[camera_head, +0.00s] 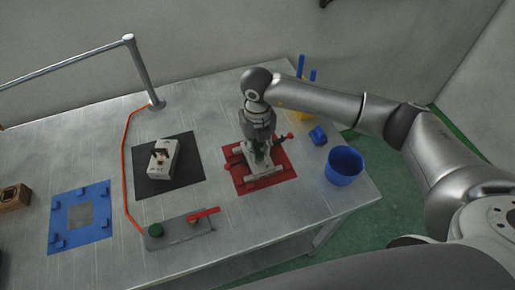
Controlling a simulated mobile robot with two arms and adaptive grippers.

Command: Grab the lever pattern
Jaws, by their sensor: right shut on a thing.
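My right gripper (259,152) points down over the red mat (280,175) on the metal table. It is shut on a pale grey part, which I take to be the lever pattern (251,162). The gripper and wrist hide much of this part. I cannot tell whether the part touches the mat. A red-ended rod (283,137) sticks out beside the gripper. My left gripper does not show.
A white block (163,158) sits on a black mat (181,179). A blue frame (81,240), a wooden box (14,197), and a grey plate (179,229) with a red handle lie left and front. A blue cup (344,166) stands right. An orange cable (124,165) crosses the table.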

